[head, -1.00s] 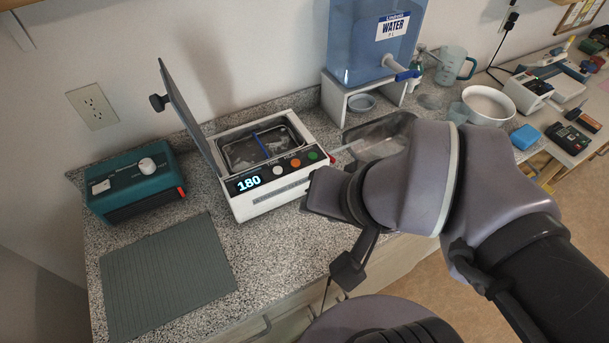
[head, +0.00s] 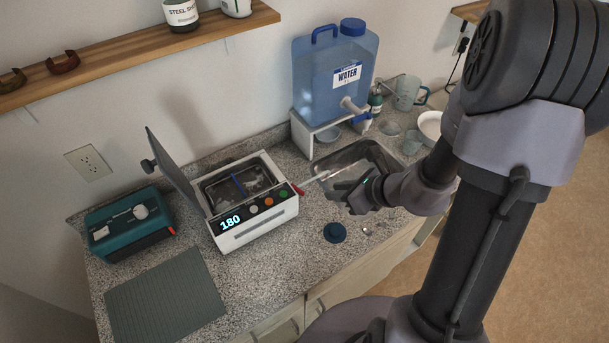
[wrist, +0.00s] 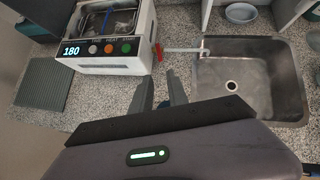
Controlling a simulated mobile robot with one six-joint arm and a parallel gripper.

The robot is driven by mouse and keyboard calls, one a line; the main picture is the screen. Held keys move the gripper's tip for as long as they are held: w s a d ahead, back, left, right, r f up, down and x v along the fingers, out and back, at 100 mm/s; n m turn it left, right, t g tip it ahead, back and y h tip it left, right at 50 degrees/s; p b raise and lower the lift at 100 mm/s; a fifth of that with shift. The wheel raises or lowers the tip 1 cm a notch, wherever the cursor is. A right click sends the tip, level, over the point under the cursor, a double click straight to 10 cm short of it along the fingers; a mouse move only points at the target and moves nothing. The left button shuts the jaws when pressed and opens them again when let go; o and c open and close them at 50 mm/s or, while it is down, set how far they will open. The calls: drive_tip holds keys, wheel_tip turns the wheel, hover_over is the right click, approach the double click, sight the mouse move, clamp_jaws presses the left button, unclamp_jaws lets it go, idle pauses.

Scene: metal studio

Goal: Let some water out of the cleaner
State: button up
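The cleaner (head: 255,224) is a white box with its grey lid (head: 172,168) raised and 180 on its display. Inside are water and a blue divider. A red lever (wrist: 158,52) sits at its right side, beside a pale drain pipe (wrist: 183,50) that reaches over the sink's left edge. The sink (wrist: 245,75) looks empty, its drain visible. My gripper (wrist: 158,77) is open and empty, fingers apart, with the red lever just beyond the fingertips in the wrist view. In the head view, my gripper (head: 352,192) is right of the cleaner, in front of the sink.
A blue water tank (head: 335,82) stands on a white stand behind the sink, with a bowl (head: 327,134) under it. A teal device (head: 130,224) and a grey mat (head: 166,297) are at the left.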

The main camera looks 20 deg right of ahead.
sight(302, 192)
drive_tip(key=b+x, duration=0.2)
drive_tip(key=x, duration=1.2)
drive_tip(key=shift+w+f+b, duration=0.1)
drive_tip(key=shift+b, duration=0.3)
drive_tip(key=shift+a, duration=0.1)
clamp_jaws()
